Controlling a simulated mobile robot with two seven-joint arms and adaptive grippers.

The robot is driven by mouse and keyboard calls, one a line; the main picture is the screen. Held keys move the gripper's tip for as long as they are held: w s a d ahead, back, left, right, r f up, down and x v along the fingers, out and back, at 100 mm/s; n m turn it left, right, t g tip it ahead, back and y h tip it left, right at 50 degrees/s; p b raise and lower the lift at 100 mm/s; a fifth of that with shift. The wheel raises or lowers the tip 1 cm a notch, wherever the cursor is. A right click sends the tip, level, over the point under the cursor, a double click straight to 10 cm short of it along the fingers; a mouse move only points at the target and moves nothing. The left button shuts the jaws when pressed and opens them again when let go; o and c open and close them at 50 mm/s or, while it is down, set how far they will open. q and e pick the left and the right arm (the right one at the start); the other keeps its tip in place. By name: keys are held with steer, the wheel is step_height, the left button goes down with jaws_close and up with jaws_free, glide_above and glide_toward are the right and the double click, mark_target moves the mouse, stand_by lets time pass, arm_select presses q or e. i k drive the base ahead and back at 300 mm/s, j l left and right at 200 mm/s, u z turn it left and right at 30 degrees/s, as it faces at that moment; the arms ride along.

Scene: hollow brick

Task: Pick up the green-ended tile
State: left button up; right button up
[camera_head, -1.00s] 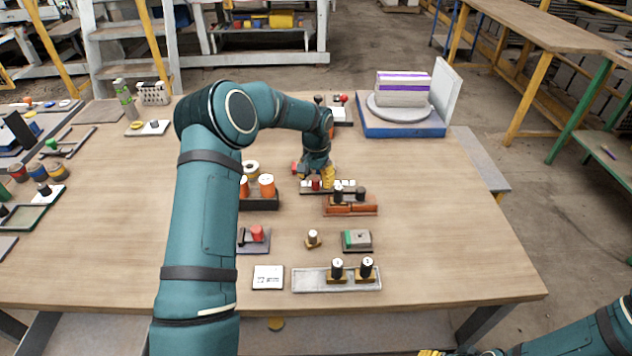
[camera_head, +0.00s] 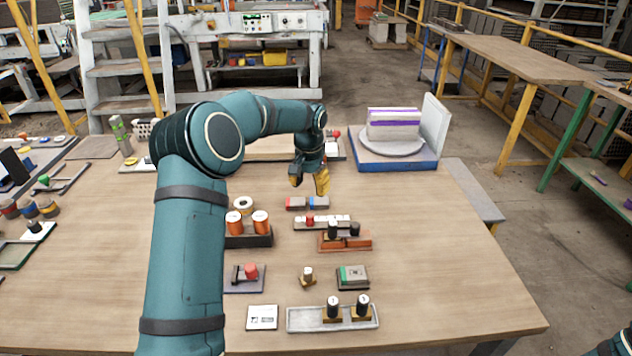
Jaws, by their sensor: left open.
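The green-ended tile (camera_head: 353,277) is a small grey block with a green left end, lying on a dark base at the front right of the table's middle. My left gripper (camera_head: 309,184) is open and empty, with one dark and one yellow finger pointing down. It hangs well behind the green-ended tile, just above and behind a small tile with red and blue parts (camera_head: 307,203). My right gripper is out of view; only part of my right arm shows at the bottom right corner.
Between gripper and green-ended tile stand a rack of small pegs (camera_head: 322,223) and an orange tray with black-topped pegs (camera_head: 345,243). A brass piece with a white top (camera_head: 307,276) stands left of the tile. A grey tray (camera_head: 333,318) lies in front. The table's right side is clear.

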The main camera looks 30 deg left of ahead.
mark_target(349, 275)
steer(key=k+l, duration=0.75)
steer(key=k, duration=0.1)
